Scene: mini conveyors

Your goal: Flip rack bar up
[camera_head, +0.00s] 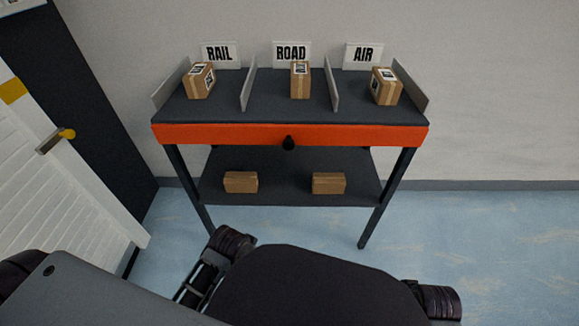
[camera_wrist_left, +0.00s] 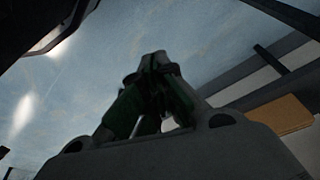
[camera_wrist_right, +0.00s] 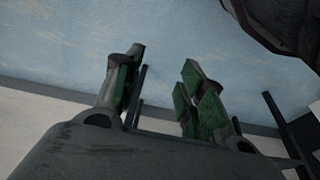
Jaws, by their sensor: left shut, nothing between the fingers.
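The rack bar is an orange bar (camera_head: 220,134) with a black knob (camera_head: 289,143) at its middle. It runs along the front edge of the dark rack top (camera_head: 270,110). In the left wrist view my left gripper (camera_wrist_left: 155,62) has its green-padded fingers together, with nothing between them. In the right wrist view my right gripper (camera_wrist_right: 162,80) has its fingers apart and empty, over the floor. Neither gripper touches the bar. In the head view my arms are low in front of the rack, and the fingertips are not clearly seen.
Boxes stand in the RAIL (camera_head: 201,80), ROAD (camera_head: 300,80) and AIR (camera_head: 386,86) lanes between grey dividers (camera_head: 248,85). Two boxes (camera_head: 240,182) (camera_head: 328,183) lie on the lower shelf (camera_head: 285,185). A white door (camera_head: 60,170) stands at left. Blue floor (camera_head: 480,230) is clear at right.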

